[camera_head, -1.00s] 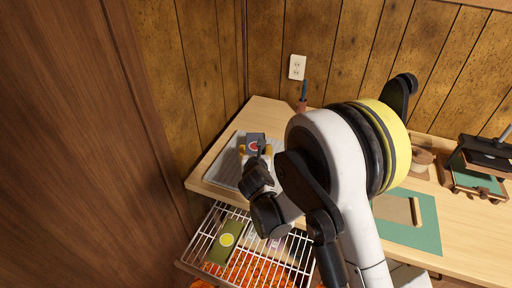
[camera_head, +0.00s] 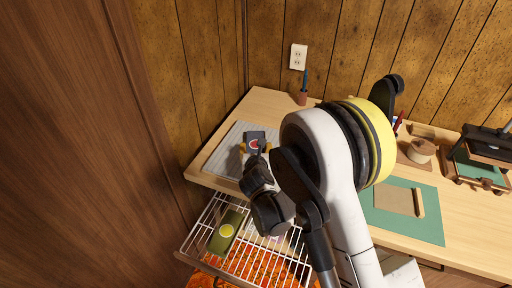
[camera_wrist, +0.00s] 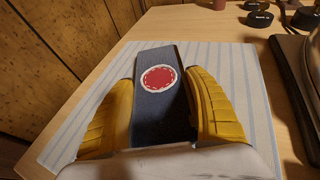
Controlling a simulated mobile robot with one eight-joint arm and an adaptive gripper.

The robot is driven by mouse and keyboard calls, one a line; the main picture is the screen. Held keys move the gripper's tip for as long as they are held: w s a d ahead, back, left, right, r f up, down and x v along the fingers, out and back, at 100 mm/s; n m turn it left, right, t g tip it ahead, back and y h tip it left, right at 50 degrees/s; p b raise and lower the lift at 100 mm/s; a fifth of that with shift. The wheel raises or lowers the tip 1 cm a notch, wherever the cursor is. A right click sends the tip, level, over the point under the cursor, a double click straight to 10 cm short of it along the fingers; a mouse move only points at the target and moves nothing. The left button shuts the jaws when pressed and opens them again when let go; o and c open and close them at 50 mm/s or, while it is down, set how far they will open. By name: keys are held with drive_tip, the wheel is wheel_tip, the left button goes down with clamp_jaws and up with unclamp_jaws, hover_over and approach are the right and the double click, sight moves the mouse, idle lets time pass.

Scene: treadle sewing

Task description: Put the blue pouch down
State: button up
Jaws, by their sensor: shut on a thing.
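The blue pouch (camera_wrist: 160,112) is dark blue-grey with a round red and white patch. My gripper (camera_wrist: 163,105) has its yellow fingers on both sides of it and is shut on it. In the head view the pouch (camera_head: 255,139) shows at the end of my gripper (camera_head: 254,147), over the striped cloth (camera_head: 222,158) at the table's left end. The cloth (camera_wrist: 250,70) also lies beneath the pouch in the wrist view. I cannot tell whether the pouch touches the cloth.
A wire rack (camera_head: 205,222) below the table edge holds an olive pouch with a yellow patch (camera_head: 226,231). A green mat (camera_head: 425,225), a wooden spool (camera_head: 421,150) and a small pot (camera_head: 302,98) stand on the table. The panelled wall is behind.

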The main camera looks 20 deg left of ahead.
drive_tip(key=shift+f, duration=0.35)
drive_tip(key=o, duration=1.4)
drive_tip(key=shift+c, duration=0.2)
drive_tip(key=shift+s, duration=0.15)
